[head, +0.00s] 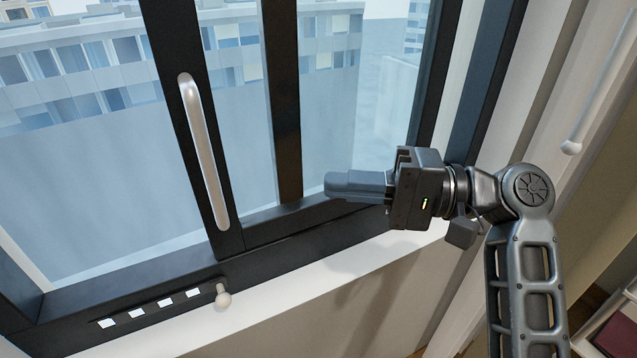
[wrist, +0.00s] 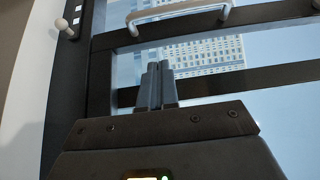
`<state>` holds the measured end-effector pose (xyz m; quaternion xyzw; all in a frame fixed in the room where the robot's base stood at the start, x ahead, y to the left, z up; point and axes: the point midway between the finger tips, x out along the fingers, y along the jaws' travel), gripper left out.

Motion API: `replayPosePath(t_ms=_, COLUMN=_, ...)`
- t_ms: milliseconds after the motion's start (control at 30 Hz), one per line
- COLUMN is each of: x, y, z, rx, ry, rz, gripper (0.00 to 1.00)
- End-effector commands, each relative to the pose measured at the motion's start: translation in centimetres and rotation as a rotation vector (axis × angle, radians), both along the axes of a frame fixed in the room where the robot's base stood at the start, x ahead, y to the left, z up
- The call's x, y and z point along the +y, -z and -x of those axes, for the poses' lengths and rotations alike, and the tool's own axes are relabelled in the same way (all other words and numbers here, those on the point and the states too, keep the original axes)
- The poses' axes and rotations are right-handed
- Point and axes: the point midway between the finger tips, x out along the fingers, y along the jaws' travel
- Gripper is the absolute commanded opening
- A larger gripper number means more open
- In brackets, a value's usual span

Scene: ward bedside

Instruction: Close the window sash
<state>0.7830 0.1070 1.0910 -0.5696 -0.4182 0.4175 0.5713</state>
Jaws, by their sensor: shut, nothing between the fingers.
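The window sash (head: 168,60) has a dark frame edge with a long pale handle (head: 204,150), left of centre in the head view. Its handle edge stands well apart from the dark right side of the window frame (head: 437,70). A second dark upright bar (head: 283,100) shows between them. My gripper (head: 328,185) is shut and empty, pointing left, right of the handle and low by the window. In the wrist view, my gripper's shut fingers (wrist: 160,85) point towards the second bar (wrist: 240,86), and the handle (wrist: 180,15) lies beyond. Contact cannot be told.
A pale knob (head: 223,296) and several white squares (head: 165,303) are on the lower frame. A white sill (head: 300,282) runs below. A pale rod (head: 590,105) hangs at the right. A shelf with books (head: 615,330) is at the lower right.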

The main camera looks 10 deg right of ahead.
Motion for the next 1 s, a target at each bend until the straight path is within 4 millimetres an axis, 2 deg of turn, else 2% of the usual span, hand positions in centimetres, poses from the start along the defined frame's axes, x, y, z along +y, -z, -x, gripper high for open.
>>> replayPosePath(t_ms=433, x=8.2, y=-0.2, z=-2.5, rx=0.001, ry=-0.002, rz=0.002, gripper=0.00)
replayPosePath(t_ms=533, x=9.6, y=-0.1, z=-1.8, rx=0.002, ry=-0.001, rz=0.002, gripper=0.00)
replayPosePath(t_ms=733, x=11.3, y=0.0, z=-0.9, rx=0.002, ry=0.001, rz=0.002, gripper=0.00)
replayPosePath(t_ms=1000, x=11.7, y=0.1, z=-0.7, rx=0.000, ry=0.003, rz=0.001, gripper=0.00)
